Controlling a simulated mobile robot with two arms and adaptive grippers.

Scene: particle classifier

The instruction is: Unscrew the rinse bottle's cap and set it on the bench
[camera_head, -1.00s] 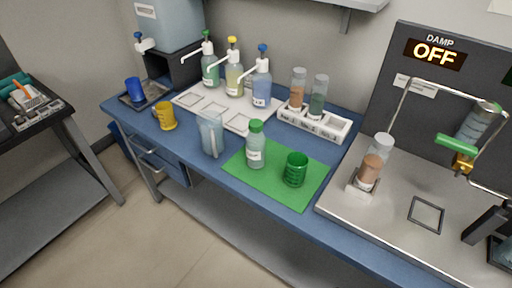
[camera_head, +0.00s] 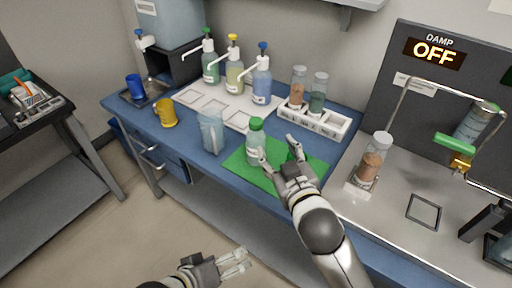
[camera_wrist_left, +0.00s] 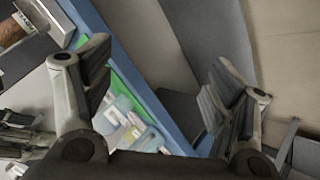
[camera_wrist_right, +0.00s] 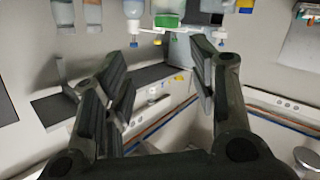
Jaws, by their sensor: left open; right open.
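The rinse bottle (camera_head: 255,150), pale with a white label, stands upright on the green mat (camera_head: 308,187). Its green cap (camera_head: 256,124) is on top. My right gripper (camera_head: 277,148) is open, just right of the bottle and below cap height in the picture. One finger overlaps the bottle's right edge; I cannot tell whether it touches. My left gripper (camera_head: 243,260) is open and empty, low in front of the bench. Its open fingers also show in the left wrist view (camera_wrist_left: 165,95). The right wrist view shows open fingers (camera_wrist_right: 165,75) with nothing between them.
A clear pitcher (camera_head: 211,130) stands left of the bottle, and a yellow mug (camera_head: 166,113) farther left. Pump bottles and a white vial rack (camera_head: 318,122) stand behind. Bare blue bench (camera_head: 183,140) shows between mug and pitcher.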

